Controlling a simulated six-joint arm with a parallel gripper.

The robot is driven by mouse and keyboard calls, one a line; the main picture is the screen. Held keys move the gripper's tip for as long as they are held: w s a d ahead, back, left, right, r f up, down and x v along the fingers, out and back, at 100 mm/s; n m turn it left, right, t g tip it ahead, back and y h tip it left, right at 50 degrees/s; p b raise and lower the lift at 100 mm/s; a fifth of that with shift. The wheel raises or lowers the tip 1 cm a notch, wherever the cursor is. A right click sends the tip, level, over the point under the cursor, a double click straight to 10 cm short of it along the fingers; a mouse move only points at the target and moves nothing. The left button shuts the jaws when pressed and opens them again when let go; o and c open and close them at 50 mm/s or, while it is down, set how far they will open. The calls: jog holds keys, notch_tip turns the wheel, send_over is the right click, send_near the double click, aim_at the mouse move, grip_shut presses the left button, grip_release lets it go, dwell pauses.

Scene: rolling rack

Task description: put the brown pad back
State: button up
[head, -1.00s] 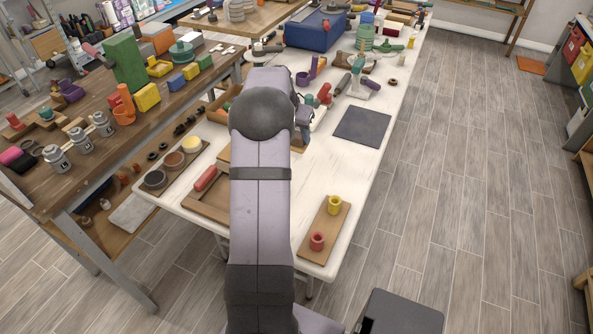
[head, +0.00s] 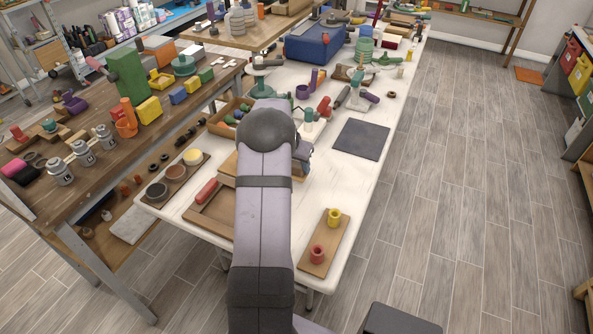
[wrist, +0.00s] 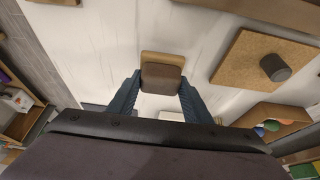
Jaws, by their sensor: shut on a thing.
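In the wrist view, a brown block-like pad (wrist: 161,79) with rounded corners sits between the two blue fingers of my gripper (wrist: 160,88). The fingers are shut on its sides. A tan piece (wrist: 162,58) shows just beyond the pad; I cannot tell whether it is part of the pad or lies beneath it. A white surface shows around and below them. In the head view my arm hides the pad and the fingertips.
The wrist view shows a cork board (wrist: 238,65) with a dark cylinder (wrist: 275,67) to the right. In the head view, the white table (head: 375,185) holds a dark mat (head: 361,139), a wooden board with yellow and red cups (head: 325,243), and a shallow wooden tray (head: 205,222).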

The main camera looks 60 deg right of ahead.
jog(key=shift+f, duration=1.45)
jog(key=shift+f, duration=0.1)
jog(key=shift+f, duration=0.15)
jog(key=o, duration=1)
jog(key=shift+v, duration=0.85)
jog(key=b+v, duration=0.1)
jog(key=v, duration=0.9)
jog(key=shift+r+b, duration=0.4)
jog(key=shift+w+a, duration=0.1)
